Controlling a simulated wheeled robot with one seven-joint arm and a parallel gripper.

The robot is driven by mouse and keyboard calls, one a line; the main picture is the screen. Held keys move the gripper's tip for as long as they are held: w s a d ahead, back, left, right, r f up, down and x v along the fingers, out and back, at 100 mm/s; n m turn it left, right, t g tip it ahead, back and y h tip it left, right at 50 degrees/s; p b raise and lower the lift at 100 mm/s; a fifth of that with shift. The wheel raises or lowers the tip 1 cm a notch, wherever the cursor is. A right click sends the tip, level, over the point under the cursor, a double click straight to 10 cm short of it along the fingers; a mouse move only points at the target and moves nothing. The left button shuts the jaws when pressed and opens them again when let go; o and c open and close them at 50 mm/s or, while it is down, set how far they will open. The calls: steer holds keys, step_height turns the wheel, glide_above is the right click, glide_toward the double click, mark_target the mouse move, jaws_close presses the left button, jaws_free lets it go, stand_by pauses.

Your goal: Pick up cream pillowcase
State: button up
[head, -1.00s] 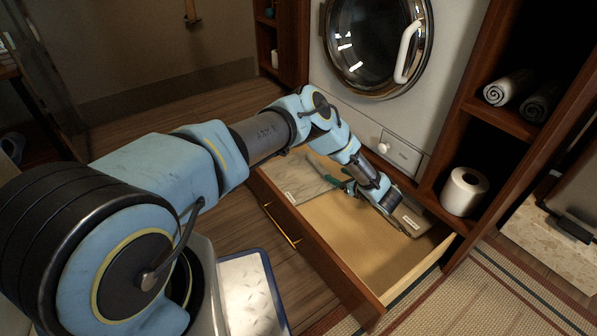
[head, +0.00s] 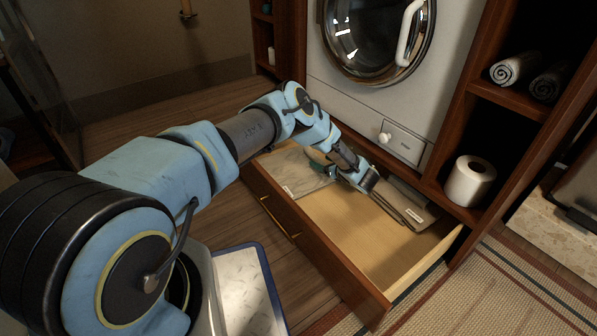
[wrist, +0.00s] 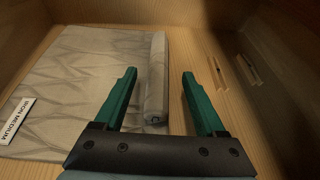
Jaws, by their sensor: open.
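A pale grey-cream folded cloth (head: 297,168), likely the pillowcase, lies flat and wrinkled at the left end of the open drawer. In the wrist view the cloth (wrist: 85,75) has a thick rolled edge (wrist: 156,85) on its right and a white "IRON MEDIUM" tag (wrist: 16,119) on its left. My gripper (head: 318,157) is low in the drawer, pointing at the cloth. In the wrist view my gripper (wrist: 158,90) is open and empty, its left green finger over the cloth and its right one over bare wood. The rolled edge shows between them. Contact cannot be told.
A taupe folded cloth (head: 400,203) with a label lies along the drawer's back right. The drawer (head: 350,232) has a bare wooden floor at its middle and right. A front-loading machine (head: 390,110) stands behind. A paper roll (head: 469,182) sits on the shelf to the right.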

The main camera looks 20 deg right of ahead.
steer(key=shift+c, duration=0.3)
jaws_close()
stand_by(0.3)
